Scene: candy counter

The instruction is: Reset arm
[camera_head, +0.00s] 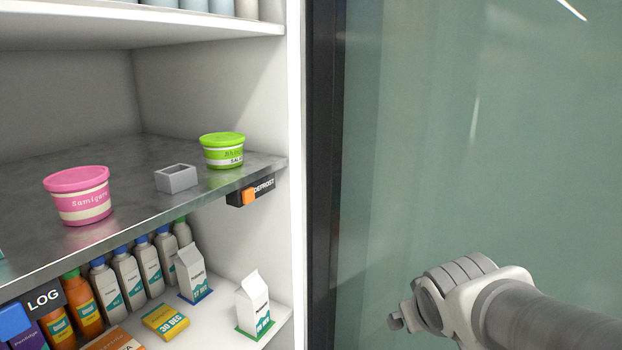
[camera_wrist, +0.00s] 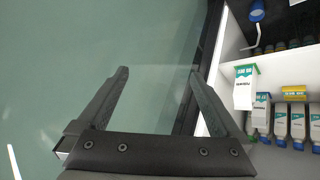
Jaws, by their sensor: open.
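My gripper (camera_wrist: 157,92) is open in the wrist view, with its two dark fingers spread apart and nothing between them. Beyond the fingers are the greenish glass and the dark frame edge. In the head view my arm (camera_head: 470,300) is at the lower right, in front of the glass and to the right of the shelves. The fingers cannot be made out in the head view.
A metal shelf (camera_head: 130,222) bears a pink tub (camera_head: 80,196), a grey box (camera_head: 177,179) and a green tub (camera_head: 222,151). Below stand bottles and white cartons (camera_head: 255,305). A dark door frame (camera_head: 322,180) borders the glass (camera_head: 480,150). The wrist view shows a carton (camera_wrist: 245,88) at right.

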